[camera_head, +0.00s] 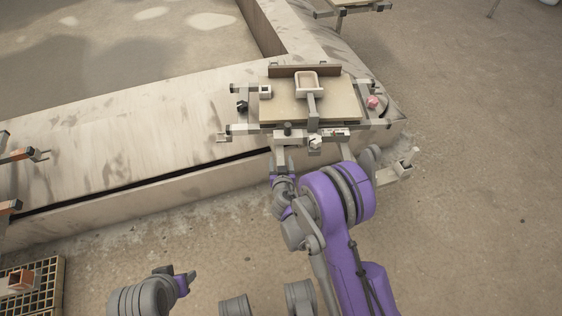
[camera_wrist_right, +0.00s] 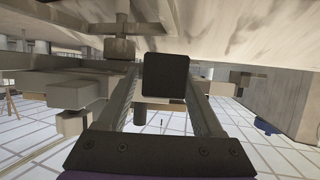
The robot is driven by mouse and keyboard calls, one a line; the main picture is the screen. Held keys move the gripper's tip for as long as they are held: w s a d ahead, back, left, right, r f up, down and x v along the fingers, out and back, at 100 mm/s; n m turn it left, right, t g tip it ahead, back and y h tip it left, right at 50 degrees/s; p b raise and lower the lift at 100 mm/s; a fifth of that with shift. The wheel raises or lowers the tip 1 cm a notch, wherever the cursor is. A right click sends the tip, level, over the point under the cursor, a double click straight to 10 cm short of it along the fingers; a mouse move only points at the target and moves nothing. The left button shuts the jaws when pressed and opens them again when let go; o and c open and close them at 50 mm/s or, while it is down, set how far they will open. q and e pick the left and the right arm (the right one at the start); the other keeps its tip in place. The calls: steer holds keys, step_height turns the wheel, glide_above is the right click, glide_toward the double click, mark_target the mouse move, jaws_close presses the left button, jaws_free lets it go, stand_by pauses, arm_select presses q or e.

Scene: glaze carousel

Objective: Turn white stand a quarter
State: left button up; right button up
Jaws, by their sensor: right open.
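The white stand (camera_head: 262,108) sits on the pale ledge, with a flat beige board, an upright back strip and pale bars sticking out at its sides. A small pale tray (camera_head: 307,82) with a pink-brown rim lies on it. My right gripper (camera_head: 281,158) is at the stand's front edge, its fingers partly hidden. In the right wrist view its open fingers (camera_wrist_right: 165,98) stand on either side of a dark square bar end (camera_wrist_right: 165,76). I cannot tell whether they touch it. My left gripper (camera_head: 187,276) is low in the head view, away from the stand; its jaw opening is unclear.
The long pale ledge (camera_head: 130,130) runs left from the stand, with a dark slot along its front. Other bars (camera_head: 18,155) show at the left edge. A grated crate (camera_head: 45,290) holds a reddish block (camera_head: 21,280) at bottom left.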

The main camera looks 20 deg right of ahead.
steer(key=p+v, duration=0.1)
steer(key=v, duration=0.9)
steer(key=shift+s+r, duration=0.25)
steer(key=shift+s, duration=0.1)
steer(key=shift+a, duration=0.1)
